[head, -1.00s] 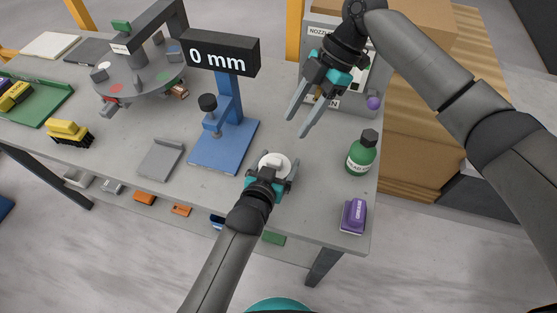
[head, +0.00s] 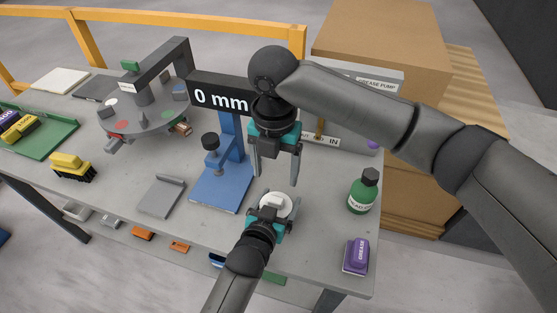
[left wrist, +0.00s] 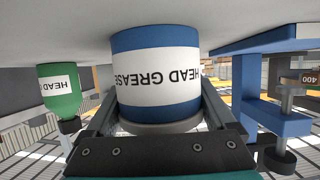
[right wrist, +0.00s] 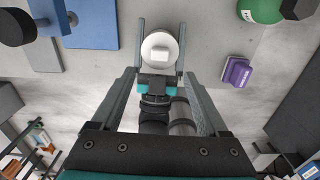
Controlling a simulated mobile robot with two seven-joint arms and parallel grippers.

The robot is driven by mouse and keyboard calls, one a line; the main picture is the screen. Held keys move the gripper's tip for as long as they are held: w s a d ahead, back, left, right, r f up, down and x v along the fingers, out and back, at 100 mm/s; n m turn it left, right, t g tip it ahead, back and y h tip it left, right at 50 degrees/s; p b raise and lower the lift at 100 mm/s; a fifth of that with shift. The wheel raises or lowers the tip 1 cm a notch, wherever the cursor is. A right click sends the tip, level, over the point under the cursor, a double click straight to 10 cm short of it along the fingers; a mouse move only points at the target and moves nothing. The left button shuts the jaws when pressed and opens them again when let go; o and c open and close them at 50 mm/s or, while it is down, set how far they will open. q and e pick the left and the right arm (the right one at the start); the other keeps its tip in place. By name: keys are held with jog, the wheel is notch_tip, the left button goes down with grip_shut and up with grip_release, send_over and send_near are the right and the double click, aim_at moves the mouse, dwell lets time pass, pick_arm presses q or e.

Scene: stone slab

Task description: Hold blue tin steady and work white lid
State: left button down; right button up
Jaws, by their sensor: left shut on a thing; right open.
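The blue tin (left wrist: 150,40) with a white HEAD GREASE label stands on the slab. In the left wrist view it sits between the fingers of my left gripper, which is shut on it. The white lid (head: 276,205) with a raised square knob is on top of the tin; it also shows in the right wrist view (right wrist: 159,53). My left gripper (head: 272,212) reaches in from the front. My right gripper (head: 275,178) is open and empty above the lid, pointing down. The tin's body is mostly hidden in the head view.
A green bottle (head: 363,192) and a purple block (head: 356,256) stand to the right. A blue gauge stand (head: 222,185) with a 0 mm display (head: 220,98) and a grey plate (head: 162,195) are to the left. A grease pump box (head: 385,85) stands behind.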

aim_at(276, 199)
notch_tip(276, 199, down, 10)
jog(key=shift+r, duration=0.2)
grip_shut()
dwell(1.2)
